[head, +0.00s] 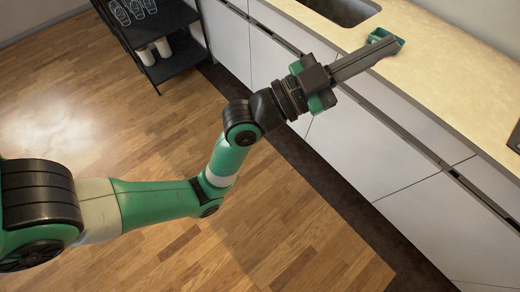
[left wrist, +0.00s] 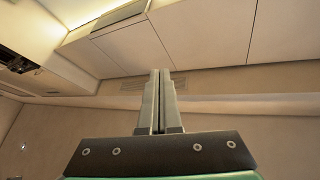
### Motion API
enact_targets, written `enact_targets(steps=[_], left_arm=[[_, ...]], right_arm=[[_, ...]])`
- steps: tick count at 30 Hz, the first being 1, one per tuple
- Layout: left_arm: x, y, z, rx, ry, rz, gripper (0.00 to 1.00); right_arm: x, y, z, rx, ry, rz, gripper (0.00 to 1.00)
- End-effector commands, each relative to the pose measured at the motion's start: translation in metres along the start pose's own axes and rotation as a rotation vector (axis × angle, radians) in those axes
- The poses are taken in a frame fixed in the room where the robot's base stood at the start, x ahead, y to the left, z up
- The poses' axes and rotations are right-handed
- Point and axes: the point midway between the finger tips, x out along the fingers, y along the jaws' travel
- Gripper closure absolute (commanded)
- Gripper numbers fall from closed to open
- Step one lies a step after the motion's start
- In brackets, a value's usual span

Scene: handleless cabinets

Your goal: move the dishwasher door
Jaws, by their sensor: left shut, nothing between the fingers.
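A row of flat white cabinet fronts (head: 375,150) without handles runs along the right in the head view, under a dark recessed groove. All are closed, and I cannot tell which one is the dishwasher door. My left gripper (head: 392,46) reaches in from the left, its long grey fingers shut with nothing between them. In the head view the fingers overlap the pale countertop, and their height above it is unclear. In the left wrist view the fingers (left wrist: 160,72) point up toward the ceiling and wall cabinets, side by side. My right gripper is out of view.
The countertop (head: 450,85) carries a sink (head: 345,8), a small teal container (head: 388,38) near the fingertips and a dark object (head: 515,138) at the right edge. A black shelf cart (head: 175,65) with glasses and white cups stands at the back. The wooden floor (head: 130,130) is clear.

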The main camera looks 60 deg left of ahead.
Motion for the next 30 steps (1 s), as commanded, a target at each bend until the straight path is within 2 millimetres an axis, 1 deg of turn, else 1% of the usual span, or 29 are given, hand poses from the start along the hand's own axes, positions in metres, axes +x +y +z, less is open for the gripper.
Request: enact_targets(steps=[1, 2, 3, 5, 6, 8, 9, 11, 12, 15, 16, 18, 20, 25, 28, 30], left_arm=[[-0.017, 0.002, 0.042, -0.004, -0.072, 0.003, 1.00], [-0.028, 0.002, 0.065, -0.010, -0.114, 0.004, 1.00], [-0.048, 0.003, 0.099, -0.020, -0.178, 0.003, 1.00], [-0.086, 0.004, 0.156, -0.045, -0.291, -0.007, 1.00], [-0.120, 0.005, 0.195, -0.072, -0.375, -0.022, 1.00], [-0.178, 0.009, 0.249, -0.123, -0.504, -0.053, 1.00], [-0.217, 0.013, 0.278, -0.161, -0.584, -0.080, 1.00], [-0.271, 0.020, 0.310, -0.216, -0.687, -0.124, 1.00], [-0.302, 0.026, 0.326, -0.249, -0.747, -0.153, 1.00], [-0.360, 0.038, 0.348, -0.315, -0.850, -0.217, 1.00], [-0.371, 0.040, 0.351, -0.327, -0.870, -0.230, 1.00], [-0.385, 0.043, 0.355, -0.343, -0.897, -0.251, 1.00], [-0.389, 0.044, 0.355, -0.348, -0.904, -0.257, 1.00], [-0.385, 0.043, 0.359, -0.347, -0.903, -0.253, 1.00], [-0.378, 0.043, 0.368, -0.346, -0.902, -0.251, 1.00], [-0.370, 0.042, 0.377, -0.346, -0.900, -0.249, 1.00]], right_arm=[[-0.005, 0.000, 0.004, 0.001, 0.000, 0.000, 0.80], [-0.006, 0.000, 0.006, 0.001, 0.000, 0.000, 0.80], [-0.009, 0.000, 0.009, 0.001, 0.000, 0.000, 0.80], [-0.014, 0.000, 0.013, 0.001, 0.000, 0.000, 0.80], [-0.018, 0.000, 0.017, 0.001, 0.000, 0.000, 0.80], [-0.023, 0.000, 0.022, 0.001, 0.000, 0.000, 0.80], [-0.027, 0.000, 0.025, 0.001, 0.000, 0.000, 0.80], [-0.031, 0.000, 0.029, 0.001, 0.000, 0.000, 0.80], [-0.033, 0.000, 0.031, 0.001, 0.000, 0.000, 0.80], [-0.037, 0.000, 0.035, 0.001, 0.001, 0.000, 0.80], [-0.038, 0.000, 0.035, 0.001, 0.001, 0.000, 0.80], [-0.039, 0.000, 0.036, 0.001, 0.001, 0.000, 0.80], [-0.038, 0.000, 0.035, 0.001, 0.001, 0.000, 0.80], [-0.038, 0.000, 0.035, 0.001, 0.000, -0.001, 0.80], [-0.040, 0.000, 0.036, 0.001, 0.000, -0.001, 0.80], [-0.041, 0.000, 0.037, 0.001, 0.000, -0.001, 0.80]])
